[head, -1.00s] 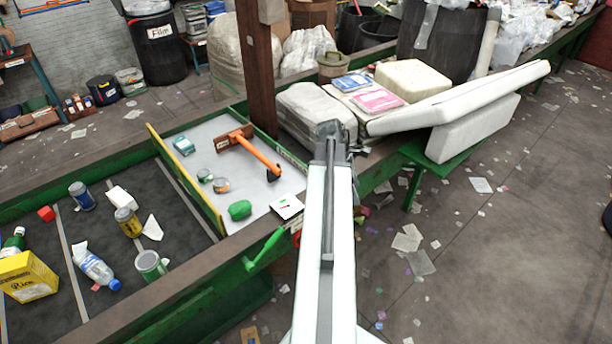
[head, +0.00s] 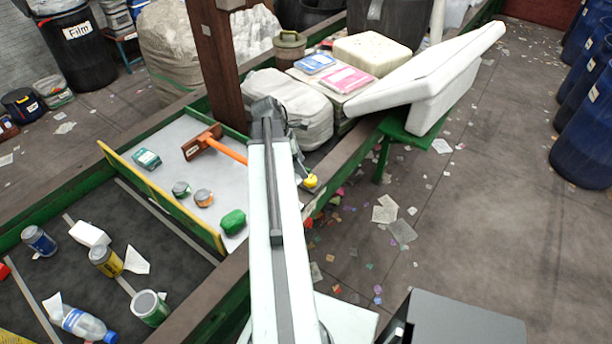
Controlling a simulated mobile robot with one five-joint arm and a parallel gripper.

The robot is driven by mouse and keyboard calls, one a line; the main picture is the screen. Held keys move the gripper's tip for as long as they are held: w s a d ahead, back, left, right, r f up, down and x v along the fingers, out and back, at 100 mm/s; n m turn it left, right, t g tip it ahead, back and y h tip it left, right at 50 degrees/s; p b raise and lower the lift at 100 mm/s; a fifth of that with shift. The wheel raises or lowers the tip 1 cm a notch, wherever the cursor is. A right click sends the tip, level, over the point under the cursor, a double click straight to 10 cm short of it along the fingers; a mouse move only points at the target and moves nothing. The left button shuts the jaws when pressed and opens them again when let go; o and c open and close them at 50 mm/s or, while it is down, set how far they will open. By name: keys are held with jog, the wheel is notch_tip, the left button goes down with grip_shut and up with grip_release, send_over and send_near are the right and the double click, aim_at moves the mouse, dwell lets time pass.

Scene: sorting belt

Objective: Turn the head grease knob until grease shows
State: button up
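My arm reaches up the middle of the head view, and my gripper (head: 270,108) is at its far end, over the grey-white bale. It is small and seen from behind, so I cannot tell whether its fingers are open or shut. A small yellow, knob-like part (head: 311,181) shows just right of my arm, by the edge of the belt frame. I cannot tell whether it is the head grease knob. No grease is distinguishable there. My gripper is apart from it in the picture. My arm hides part of the frame.
A dark belt (head: 75,255) with cans and a bottle lies left. An orange-handled tool (head: 205,143) and green lump (head: 233,222) lie on the pale tray. White slabs (head: 430,75) overhang the frame. Blue barrels (head: 585,135) stand right; littered floor lies between.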

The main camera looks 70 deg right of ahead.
aim_at(311, 178)
jog(key=b+x, duration=0.6)
jog(key=x, duration=0.1)
jog(key=shift+f, duration=0.2)
jog(key=shift+r, duration=0.15)
jog(key=c, duration=1.3)
jog(key=shift+s+d, duration=0.1)
jog(key=shift+d, duration=0.15)
grip_shut()
jog(key=shift+a, duration=0.1)
jog(key=m+y, duration=0.1)
jog(key=m, duration=0.3)
jog(key=shift+m+g+y, duration=0.3)
jog(key=shift+m+y, duration=0.1)
jog(key=m+y, duration=0.1)
jog(key=m, duration=0.3)
jog(key=shift+m+y, duration=0.3)
jog(key=shift+y, duration=0.1)
jog(key=shift+m, duration=0.3)
